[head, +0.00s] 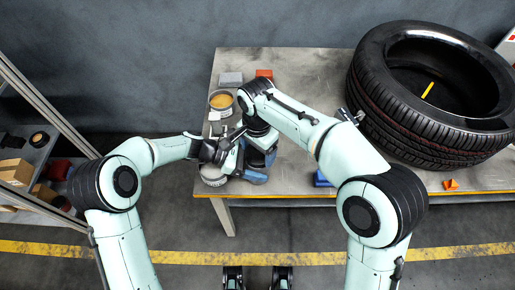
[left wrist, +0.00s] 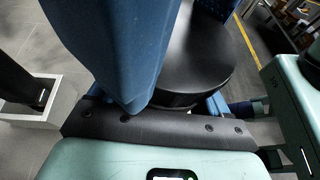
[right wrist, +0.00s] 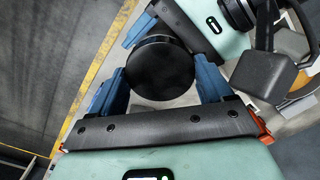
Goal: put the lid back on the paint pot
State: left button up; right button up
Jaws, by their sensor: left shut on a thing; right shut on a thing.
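The open paint pot (head: 221,100), with orange paint in it, stands near the table's left edge in the head view. A round black disc, which looks like the lid (right wrist: 160,68), is between the blue fingers of both grippers. The disc also shows in the left wrist view (left wrist: 200,55), partly behind a blue finger. My right gripper (head: 263,152) is shut on it from one side. My left gripper (head: 240,165) is shut on it from another side. Both are at the table's front left, nearer than the pot. The disc is hidden by the grippers in the head view.
A grey block (head: 230,78) and a red block (head: 264,74) lie behind the pot. A large tyre (head: 430,95) fills the right. Shelves (head: 38,150) stand left. The table's middle is mostly clear beneath my right arm.

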pick_arm(q)
jog(key=shift+r, duration=0.1)
pick_arm(e)
jog(key=shift+s+a+f, duration=0.15)
jog(key=shift+s+f, duration=0.1)
jog(key=shift+s, duration=0.05)
